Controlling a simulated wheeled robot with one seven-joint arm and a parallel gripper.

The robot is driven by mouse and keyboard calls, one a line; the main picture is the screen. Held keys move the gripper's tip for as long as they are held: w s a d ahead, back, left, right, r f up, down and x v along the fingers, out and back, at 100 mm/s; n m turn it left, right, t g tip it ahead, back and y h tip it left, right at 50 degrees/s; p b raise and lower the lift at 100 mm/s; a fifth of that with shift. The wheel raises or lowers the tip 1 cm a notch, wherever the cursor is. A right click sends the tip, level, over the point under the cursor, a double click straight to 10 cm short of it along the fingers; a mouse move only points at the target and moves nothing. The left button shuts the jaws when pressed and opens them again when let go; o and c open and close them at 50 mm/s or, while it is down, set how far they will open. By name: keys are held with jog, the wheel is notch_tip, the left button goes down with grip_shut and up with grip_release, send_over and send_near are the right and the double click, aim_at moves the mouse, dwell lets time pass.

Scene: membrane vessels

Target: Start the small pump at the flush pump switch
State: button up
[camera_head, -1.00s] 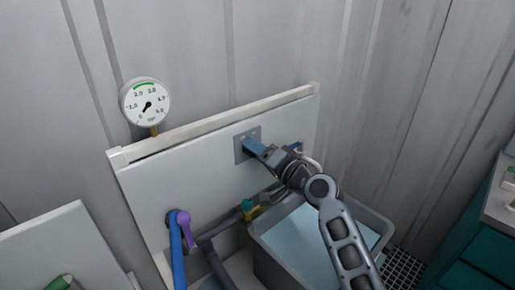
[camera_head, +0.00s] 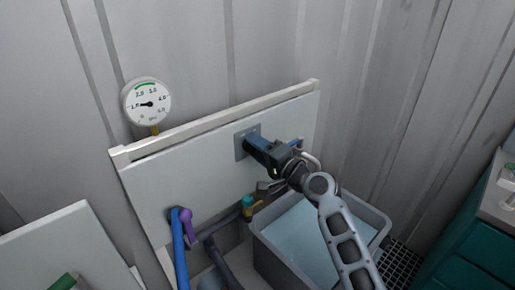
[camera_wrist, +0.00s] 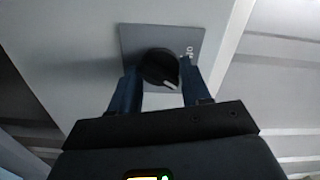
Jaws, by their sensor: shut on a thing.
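The flush pump switch is a black round knob (camera_wrist: 160,68) with a white pointer mark, on a grey square plate. The plate (camera_head: 239,146) is fixed to a white panel, and in the head view my gripper hides the knob. In the wrist view the pointer slants toward the lower right, and part of the plate's lettering shows at the right. My gripper (camera_wrist: 158,80) has its blue fingers on either side of the knob and is shut on it. In the head view my gripper (camera_head: 252,141) reaches the plate from the right.
A round pressure gauge (camera_head: 147,103) stands above the panel (camera_head: 190,170) at the left. A purple-handled valve (camera_head: 185,222) and blue pipe are at lower left. A grey tub of water (camera_head: 268,250) stands below my arm. A teal cabinet (camera_head: 455,260) is at the right.

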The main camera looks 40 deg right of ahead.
jog(key=o, duration=1.1)
jog(key=shift+c, duration=0.2)
jog(key=shift+s, duration=0.15)
jog(key=s+b, duration=0.1)
jog(key=s, duration=0.6)
jog(key=shift+s+b, duration=0.3)
jog(key=shift+b, duration=0.05)
jog(key=s+a+f+n+g+h, duration=0.1)
jog(key=s+a+f+n, duration=0.15)
jog(key=s, duration=0.35)
jog(key=s+a+f+n+g, duration=0.1)
jog(key=s+a+f, duration=0.3)
jog(key=s, duration=0.1)
jog(key=s+a+f+n+g+h, duration=0.1)
jog(key=s+a+f, duration=0.2)
jog(key=s, duration=0.3)
jog(key=s+a+r+n, duration=0.2)
jog(key=s+n, duration=0.1)
jog(key=s, duration=0.3)
jog(key=s+a+r+n+y, duration=0.1)
jog(key=s+a+r+n, duration=0.1)
jog(key=s, duration=0.5)
jog(key=s+a+r+n+y, duration=0.1)
jog(key=s+a+r+n, duration=0.1)
jog(key=s+a+n, duration=0.2)
jog(key=shift+s+r+n, duration=0.4)
jog(key=shift+s+n, duration=0.45)
jog(key=shift+s, duration=0.35)
